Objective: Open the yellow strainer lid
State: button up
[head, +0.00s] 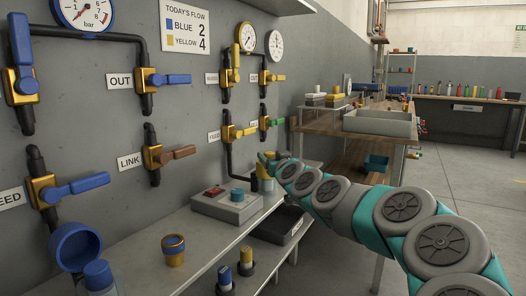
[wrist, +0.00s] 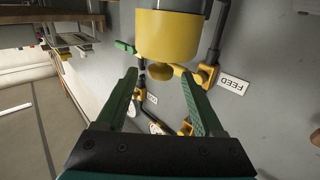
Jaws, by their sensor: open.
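The yellow strainer shows in the wrist view as a wide yellow cylinder (wrist: 168,38) at the top, with a small yellow round part (wrist: 159,71) on its near side. I cannot tell its lid from its body. In the head view a piece of the yellow strainer (head: 267,185) shows at the end of the grey shelf, partly hidden by my gripper. My gripper (head: 266,160) is beside and over it. In the wrist view my gripper's green fingers (wrist: 161,73) are spread apart, with nothing visibly held between them, just short of the yellow cylinder.
Yellow and green valve handles (head: 240,132) and pipes are on the wall close behind my gripper. A wooden bench (head: 345,125) is to the right. The floor (head: 450,170) is clear.

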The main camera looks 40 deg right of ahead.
jog(key=shift+p+x, duration=0.35)
jog(key=shift+x, duration=2.7)
jog(key=shift+a, duration=0.1)
jog(key=shift+c, duration=0.2)
grip_shut()
